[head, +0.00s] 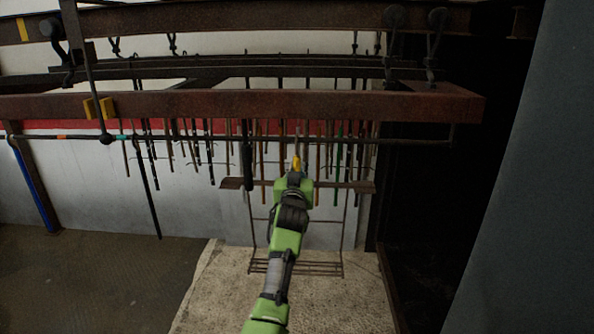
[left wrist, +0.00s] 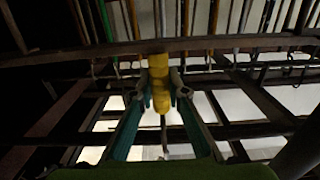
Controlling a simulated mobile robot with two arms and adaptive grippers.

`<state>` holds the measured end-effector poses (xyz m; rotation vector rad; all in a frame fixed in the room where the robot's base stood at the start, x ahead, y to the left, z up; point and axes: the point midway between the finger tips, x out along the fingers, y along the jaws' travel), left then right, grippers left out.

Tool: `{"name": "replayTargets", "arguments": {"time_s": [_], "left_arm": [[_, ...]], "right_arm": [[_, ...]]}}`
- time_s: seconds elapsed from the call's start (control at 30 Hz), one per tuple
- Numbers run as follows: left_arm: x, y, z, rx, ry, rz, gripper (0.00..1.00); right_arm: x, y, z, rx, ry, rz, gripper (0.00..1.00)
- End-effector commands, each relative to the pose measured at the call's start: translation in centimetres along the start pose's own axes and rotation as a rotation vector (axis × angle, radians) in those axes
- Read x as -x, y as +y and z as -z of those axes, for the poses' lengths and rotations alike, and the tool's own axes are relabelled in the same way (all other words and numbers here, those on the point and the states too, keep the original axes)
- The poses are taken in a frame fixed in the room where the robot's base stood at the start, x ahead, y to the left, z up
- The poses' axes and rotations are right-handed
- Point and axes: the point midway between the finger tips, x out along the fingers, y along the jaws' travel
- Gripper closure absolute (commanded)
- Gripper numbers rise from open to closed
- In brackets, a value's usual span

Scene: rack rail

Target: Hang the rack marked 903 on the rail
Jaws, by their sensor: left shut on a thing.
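My left gripper (head: 296,172) reaches up from the bottom middle in the head view. It is shut on a yellow grip (left wrist: 158,82) with teal fingers on either side in the left wrist view. The yellow grip appears to belong to a wire rack with a brown crossbar (head: 357,186) and a wire shelf (head: 318,268) below. A thin stem rises above the grip toward the thin dark rail (head: 400,141). I cannot tell whether the stem touches the rail. No number is legible. My right gripper is not in view.
A rusty beam (head: 250,105) runs above the thin rail. Dark hooks (head: 437,45) hang from beams at the upper right. Several thin rods hang behind the rack. A pale block (head: 210,300) lies below. A grey panel (head: 530,200) stands at the right.

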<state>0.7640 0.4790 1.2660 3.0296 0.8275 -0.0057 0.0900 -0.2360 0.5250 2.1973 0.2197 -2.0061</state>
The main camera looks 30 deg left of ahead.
Motion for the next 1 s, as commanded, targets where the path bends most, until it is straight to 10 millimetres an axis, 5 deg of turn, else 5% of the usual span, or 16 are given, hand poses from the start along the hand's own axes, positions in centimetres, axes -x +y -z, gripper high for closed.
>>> {"name": "replayTargets", "arguments": {"time_s": [0.07, 0.1, 0.17, 0.63, 1.0], "left_arm": [[0.0, 0.0, 0.1, 0.000, 0.005, 0.000, 1.00], [0.0, 0.0, 0.2, 0.000, 0.005, 0.000, 0.75], [0.0, 0.0, 0.1, 0.000, 0.005, 0.000, 0.66], [0.8, 0.0, -0.3, 0.000, -0.003, 0.000, 0.66], [7.1, 0.1, -0.1, 0.001, 0.000, -0.001, 0.66]], "right_arm": [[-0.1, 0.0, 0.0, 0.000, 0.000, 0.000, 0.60], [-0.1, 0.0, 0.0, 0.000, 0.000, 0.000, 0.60], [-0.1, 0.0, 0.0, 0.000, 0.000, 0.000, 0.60], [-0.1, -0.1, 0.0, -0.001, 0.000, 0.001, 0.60], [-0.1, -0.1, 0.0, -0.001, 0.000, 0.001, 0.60]]}}
